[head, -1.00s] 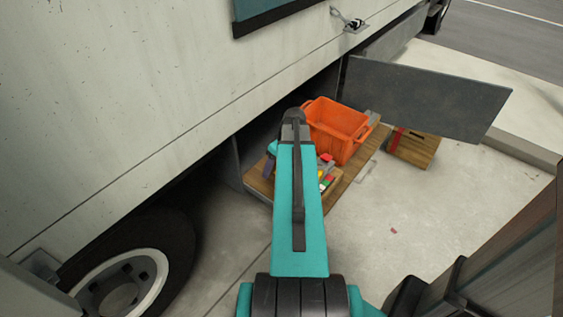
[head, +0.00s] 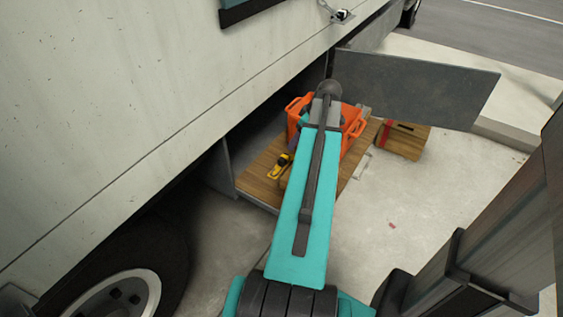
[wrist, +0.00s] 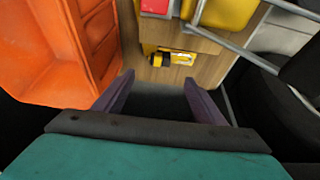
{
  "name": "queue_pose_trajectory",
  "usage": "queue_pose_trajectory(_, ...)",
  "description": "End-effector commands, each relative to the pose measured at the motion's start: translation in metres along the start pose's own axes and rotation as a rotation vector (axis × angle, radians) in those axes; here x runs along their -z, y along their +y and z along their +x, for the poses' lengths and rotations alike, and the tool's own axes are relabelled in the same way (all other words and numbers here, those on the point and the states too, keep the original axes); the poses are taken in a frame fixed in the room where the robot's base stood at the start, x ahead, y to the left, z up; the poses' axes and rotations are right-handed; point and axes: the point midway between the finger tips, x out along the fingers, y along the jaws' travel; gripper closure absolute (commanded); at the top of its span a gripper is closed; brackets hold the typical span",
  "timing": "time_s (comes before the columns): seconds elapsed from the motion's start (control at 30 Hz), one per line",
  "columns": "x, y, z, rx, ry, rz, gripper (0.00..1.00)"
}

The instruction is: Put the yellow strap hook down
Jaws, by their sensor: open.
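My gripper (wrist: 159,80) is open in the wrist view, with nothing between its two purple fingers. A small yellow and black item (wrist: 170,57) lies on wood just beyond the fingertips, apart from them. A larger yellow thing (wrist: 219,12) with grey metal bars by it is at the top edge, partly cut off. I cannot tell surely which one is the yellow strap hook. In the head view a yellow and black item (head: 281,166) lies on the wooden deck (head: 258,187), left of my arm.
The orange crate (head: 294,106) stands on the deck behind my arm; its wall (wrist: 62,45) fills the wrist view's left. A red item (wrist: 155,7) is at the top. A wooden box (head: 403,141) stands right. The grey door (head: 415,88) hangs open.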

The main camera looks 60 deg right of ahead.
Motion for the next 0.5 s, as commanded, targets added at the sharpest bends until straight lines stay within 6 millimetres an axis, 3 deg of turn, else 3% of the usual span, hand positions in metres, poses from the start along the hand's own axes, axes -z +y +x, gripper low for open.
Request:
queue_pose_trajectory(0.23,0.002,-0.002,0.014,0.003,-0.001,-0.003,0.36)
queue_pose_trajectory(0.5,0.003,-0.003,0.051,0.004,-0.001,-0.004,0.36)
